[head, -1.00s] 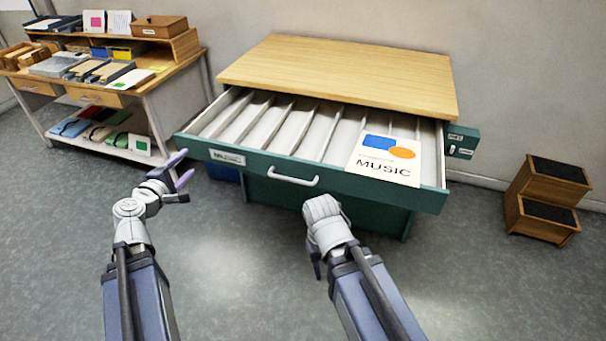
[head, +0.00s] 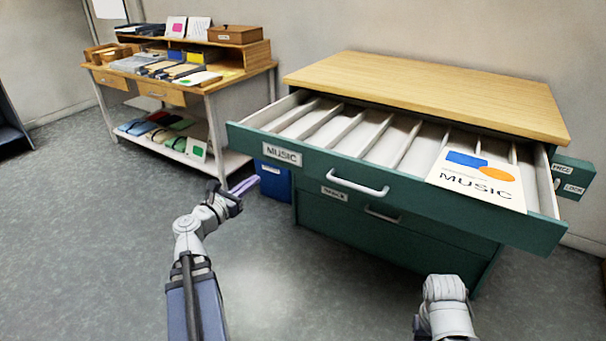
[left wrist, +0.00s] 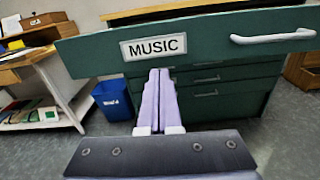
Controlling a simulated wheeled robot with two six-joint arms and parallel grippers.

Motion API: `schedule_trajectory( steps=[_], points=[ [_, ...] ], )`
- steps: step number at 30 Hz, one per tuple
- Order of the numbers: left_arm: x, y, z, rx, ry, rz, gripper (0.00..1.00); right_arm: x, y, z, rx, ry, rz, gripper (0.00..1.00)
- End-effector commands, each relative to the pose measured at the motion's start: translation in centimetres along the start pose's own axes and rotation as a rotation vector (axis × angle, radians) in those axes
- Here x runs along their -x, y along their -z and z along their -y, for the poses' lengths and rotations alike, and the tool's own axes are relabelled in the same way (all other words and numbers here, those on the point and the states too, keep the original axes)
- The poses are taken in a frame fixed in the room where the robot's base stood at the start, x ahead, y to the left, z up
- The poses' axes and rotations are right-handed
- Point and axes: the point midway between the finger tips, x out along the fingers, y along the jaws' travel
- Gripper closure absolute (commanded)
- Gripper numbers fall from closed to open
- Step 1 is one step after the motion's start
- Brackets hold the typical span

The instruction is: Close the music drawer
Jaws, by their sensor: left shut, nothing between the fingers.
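The music drawer (head: 420,203) is the top drawer of a green cabinet with a wooden top (head: 430,92). It is pulled far out, with a white handle (head: 357,184) and a MUSIC label (head: 282,154). A MUSIC sheet (head: 477,182) lies over its right part. My left gripper (head: 246,185) is shut and empty, in front of and left of the drawer front. In the left wrist view its fingers (left wrist: 160,72) point toward the drawer front (left wrist: 215,47), just below the label. My right gripper (head: 445,292) is low in front of the drawer's right part; its fingers are hidden.
Lower drawers (head: 390,232) of the cabinet are closed. A blue bin (head: 273,181) stands left of the cabinet. A laden wooden desk (head: 240,80) stands at the back left. The floor at left is clear.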

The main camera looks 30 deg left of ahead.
Motion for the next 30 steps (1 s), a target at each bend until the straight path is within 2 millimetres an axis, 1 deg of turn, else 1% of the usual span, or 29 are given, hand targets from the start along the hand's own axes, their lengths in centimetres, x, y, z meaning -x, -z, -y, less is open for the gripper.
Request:
schedule_trajectory(
  steps=[1, 6, 8, 11, 14, 24, 30],
  points=[
    [0.2, 0.6, -0.3, 0.022, -0.004, 0.004, 1.00, -0.7, 0.0, 0.1, 0.000, 0.000, 0.000, 0.53],
    [0.5, 0.6, -0.5, 0.052, -0.007, 0.009, 1.00, -0.7, 0.1, 0.1, 0.000, 0.000, 0.000, 0.53],
    [0.4, 0.5, -0.5, 0.052, -0.007, 0.009, 1.00, -0.7, 0.0, 0.1, 0.000, 0.000, 0.000, 0.53],
    [-0.3, 0.5, -0.6, 0.050, -0.005, 0.009, 1.00, -0.7, 0.0, 0.1, 0.000, 0.000, 0.000, 0.53],
    [-1.8, 0.5, -0.6, 0.049, -0.004, 0.009, 1.00, -0.7, 0.0, 0.1, 0.000, 0.000, 0.000, 0.53],
    [-8.8, 0.5, -0.7, 0.048, -0.004, 0.008, 1.00, -0.7, 0.0, 0.1, 0.000, 0.000, 0.000, 0.53],
    [-11.8, 0.4, -0.7, 0.048, -0.005, 0.008, 1.00, -0.7, 0.0, 0.1, 0.000, 0.000, 0.000, 0.53]
  ],
)
